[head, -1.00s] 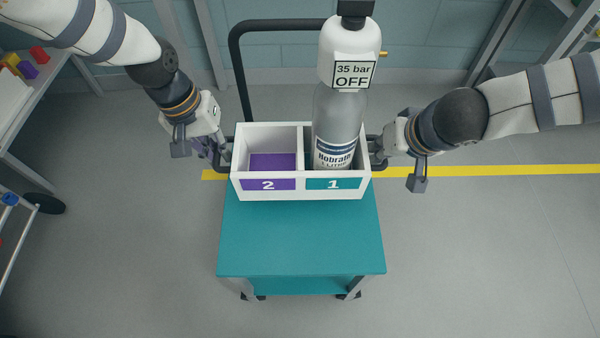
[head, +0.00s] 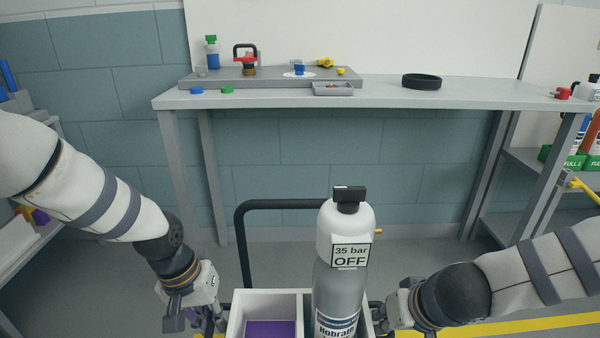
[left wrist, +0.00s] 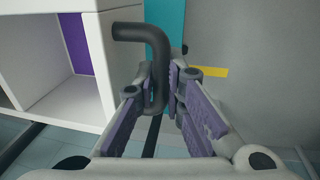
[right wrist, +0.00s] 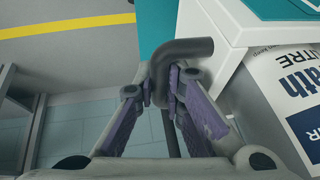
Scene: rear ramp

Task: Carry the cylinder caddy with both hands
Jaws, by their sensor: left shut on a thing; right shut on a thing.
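The white cylinder caddy (head: 235,316) is at the bottom of the head view, its lower part cut off. Its left compartment is empty with a purple floor; the right one holds an upright grey cylinder (head: 340,285) with a white top marked "35 bar OFF". My left gripper (head: 221,316) is shut on the caddy's left handle, a dark bent bar (left wrist: 150,36) in the left wrist view. My right gripper (head: 377,317) is shut on the right handle (right wrist: 190,47), seen in the right wrist view. Whether the caddy rests on the teal cart (right wrist: 155,25) cannot be told.
A grey workbench (head: 380,97) stands ahead against the wall, with a raised platform, small parts, a tray and a black ring (head: 421,81). The cart's black push bar (head: 243,240) rises behind the caddy. A shelf with bottles (head: 575,160) stands at right.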

